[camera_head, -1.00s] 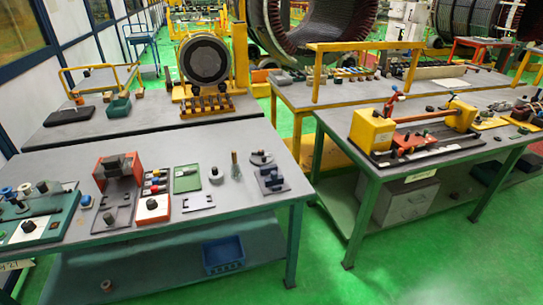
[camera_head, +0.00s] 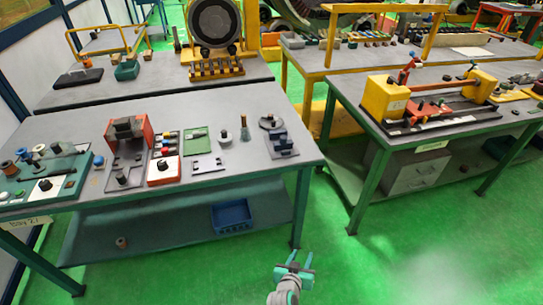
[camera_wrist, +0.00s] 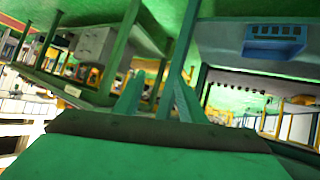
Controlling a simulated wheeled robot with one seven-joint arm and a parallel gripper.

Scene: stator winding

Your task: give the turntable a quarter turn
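My gripper (camera_head: 294,267) is low at the bottom centre of the head view, over the green floor in front of the tables. In the wrist view its two fingers (camera_wrist: 157,98) stand apart with nothing between them. A small round grey disc (camera_head: 270,122) on a dark base sits at the right end of the front left table (camera_head: 235,108); it may be the turntable, but I cannot tell for sure. A large dark ring in a yellow frame (camera_head: 214,22) stands on the table behind. My gripper is well apart from both.
The front left table also holds an orange fixture (camera_head: 130,130), a green plate (camera_head: 197,139) and a green station (camera_head: 45,175). A blue crate (camera_head: 232,215) is on its lower shelf. The right table (camera_head: 400,150) bears a yellow fixture (camera_head: 385,97). Green floor between the tables is clear.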

